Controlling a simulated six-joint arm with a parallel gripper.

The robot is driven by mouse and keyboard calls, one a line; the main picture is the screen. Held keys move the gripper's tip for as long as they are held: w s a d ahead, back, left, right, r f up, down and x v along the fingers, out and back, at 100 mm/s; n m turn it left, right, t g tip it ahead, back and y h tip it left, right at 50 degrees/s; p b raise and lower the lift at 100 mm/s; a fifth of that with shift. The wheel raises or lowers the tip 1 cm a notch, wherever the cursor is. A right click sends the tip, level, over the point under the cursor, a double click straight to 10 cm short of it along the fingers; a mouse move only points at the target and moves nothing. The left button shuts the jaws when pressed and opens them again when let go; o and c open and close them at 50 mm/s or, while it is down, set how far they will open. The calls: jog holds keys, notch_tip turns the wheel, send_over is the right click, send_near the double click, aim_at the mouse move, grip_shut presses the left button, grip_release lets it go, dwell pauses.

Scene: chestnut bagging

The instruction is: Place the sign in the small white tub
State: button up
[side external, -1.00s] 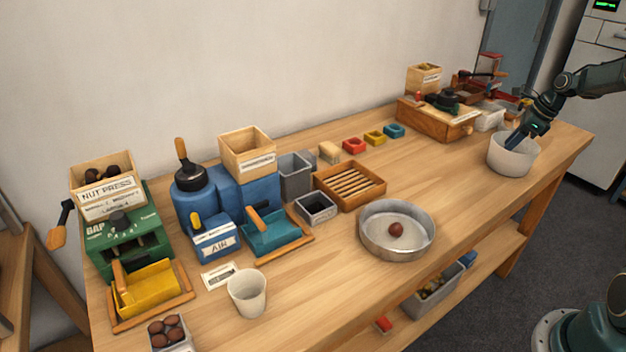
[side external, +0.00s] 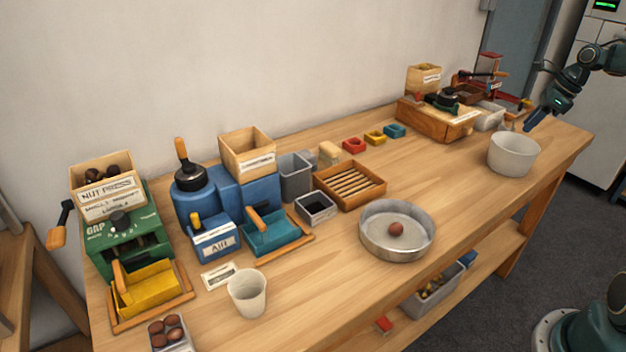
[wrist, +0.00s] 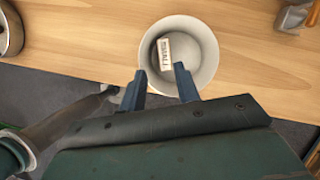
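A small white sign with dark lettering (wrist: 165,54) lies inside a white round tub (wrist: 205,37), on its floor against the wall, in the wrist view. In the side view the tub (side external: 513,158) stands near the right end of the bench, and its inside is hidden. My gripper (wrist: 160,76) is open and empty, its fingers over the near side of the tub in the wrist view. In the side view my gripper (side external: 531,128) is above and beyond the tub's rim, clear of it.
A metal pan with a chestnut (side external: 397,253) stands left of the tub. A smaller white cup (side external: 248,296) and a flat label (side external: 219,277) are at the front left. A wooden box press (side external: 433,122) stands behind the tub. The bench between pan and tub is clear.

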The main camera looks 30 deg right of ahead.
dwell(0.3)
jog(key=w+a+r+n, duration=0.1)
jog(key=a+r+n, duration=0.4)
jog(key=a, duration=0.5)
jog(key=a+r+n+h, duration=0.1)
jog(key=a+r+n, duration=0.4)
jog(key=a, duration=0.4)
jog(key=w+a+r+n, duration=0.1)
jog(key=a+r+n, duration=0.35)
jog(key=a, duration=0.55)
jog(key=s+a+f+n, duration=0.1)
jog(key=s+a+n, duration=0.7)
jog(key=s, duration=0.2)
jog(key=s+a+f+n+t, duration=0.1)
jog(key=s+a+f+n, duration=0.1)
jog(key=s+a+n, duration=0.7)
jog(key=shift+s+f+t+h, duration=0.2)
jog(key=shift+s+t+h, duration=0.15)
jog(key=shift+s, duration=0.9)
